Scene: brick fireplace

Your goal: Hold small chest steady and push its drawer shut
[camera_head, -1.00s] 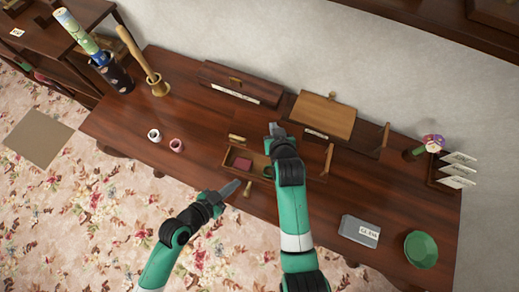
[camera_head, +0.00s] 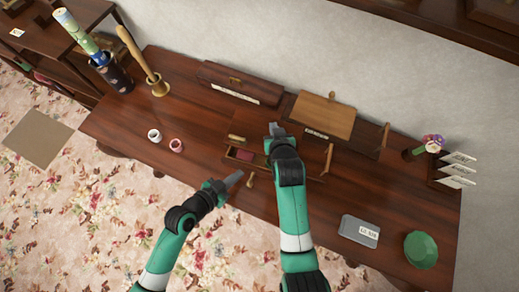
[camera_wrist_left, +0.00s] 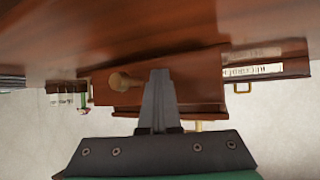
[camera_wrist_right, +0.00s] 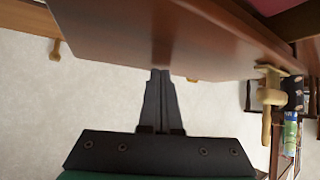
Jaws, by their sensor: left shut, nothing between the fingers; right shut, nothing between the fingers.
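The small dark-wood chest (camera_head: 252,130) stands mid-table. Its drawer (camera_head: 229,156) is partly out toward the front edge, with a dark red item (camera_head: 246,155) inside. A round knob (camera_head: 250,181) is on the drawer front; it also shows in the left wrist view (camera_wrist_left: 124,82). My left gripper (camera_head: 239,175) is shut and empty at the drawer front, just beside the knob. In the left wrist view its tips (camera_wrist_left: 160,74) overlap the front; exact contact is unclear. My right gripper (camera_head: 273,128) is shut and empty at the chest's upper part; its forearm hides the right side.
A long box (camera_head: 236,84) and a lighter wooden box (camera_head: 322,115) stand behind. Two small cups (camera_head: 154,135) (camera_head: 177,145) are left. A grey labelled box (camera_head: 359,231) and green bowl (camera_head: 421,250) are front right. A brass mortar (camera_head: 160,88) is back left.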

